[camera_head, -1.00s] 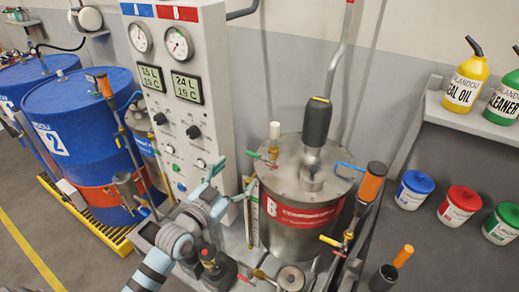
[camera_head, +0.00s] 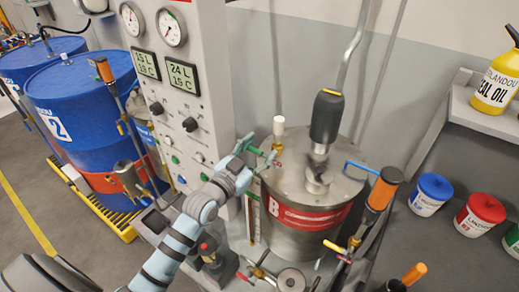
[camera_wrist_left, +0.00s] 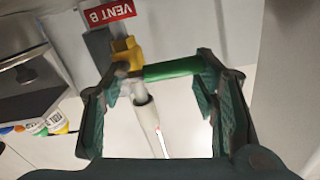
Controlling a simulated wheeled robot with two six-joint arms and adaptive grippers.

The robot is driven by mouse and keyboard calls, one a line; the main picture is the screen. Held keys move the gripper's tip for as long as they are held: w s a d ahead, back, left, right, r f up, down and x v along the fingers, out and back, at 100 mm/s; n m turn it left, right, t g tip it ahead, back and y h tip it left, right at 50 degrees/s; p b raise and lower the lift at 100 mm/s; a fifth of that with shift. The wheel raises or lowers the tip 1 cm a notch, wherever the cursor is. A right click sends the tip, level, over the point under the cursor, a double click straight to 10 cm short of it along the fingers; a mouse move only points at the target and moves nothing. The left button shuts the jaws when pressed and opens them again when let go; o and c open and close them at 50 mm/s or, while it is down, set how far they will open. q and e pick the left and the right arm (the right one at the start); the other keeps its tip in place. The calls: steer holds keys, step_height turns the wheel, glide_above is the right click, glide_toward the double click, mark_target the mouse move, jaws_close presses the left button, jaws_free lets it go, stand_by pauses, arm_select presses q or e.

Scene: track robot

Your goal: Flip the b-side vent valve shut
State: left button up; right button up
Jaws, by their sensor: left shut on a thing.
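The b-side vent valve is a small brass valve (camera_head: 276,147) with a white cap, on top of the steel B tank (camera_head: 300,186). Its green lever (camera_head: 256,152) points left toward the gauge panel. My left gripper (camera_head: 245,151) is at the lever's free end. In the left wrist view the green lever (camera_wrist_left: 172,70) lies crosswise between the dark green fingers, its end against the right finger; the gripper (camera_wrist_left: 165,100) is shut on it. The yellow brass body (camera_wrist_left: 127,52) and the red VENT B label (camera_wrist_left: 108,12) show behind. My right gripper is not in view.
The gauge panel (camera_head: 183,80) stands close left of my left gripper. A blue lever (camera_head: 362,168) and an orange handle (camera_head: 383,188) are at the tank's right. Blue drums (camera_head: 85,110) stand at left.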

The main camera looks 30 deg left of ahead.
arm_select(q)
steer(key=shift+a+f+n, duration=0.1)
steer(key=shift+f+n, duration=0.1)
steer(key=shift+n, duration=0.45)
steer(key=shift+f+n, duration=0.2)
steer(key=shift+n, duration=0.45)
steer(key=o, duration=1.2)
steer(key=shift+w, duration=0.15)
steer(key=s, duration=0.5)
steer(key=s+a, duration=0.1)
steer(key=s, duration=0.1)
steer(key=shift+s, duration=0.3)
steer(key=shift+w, duration=0.15)
steer(key=shift+f, duration=0.15)
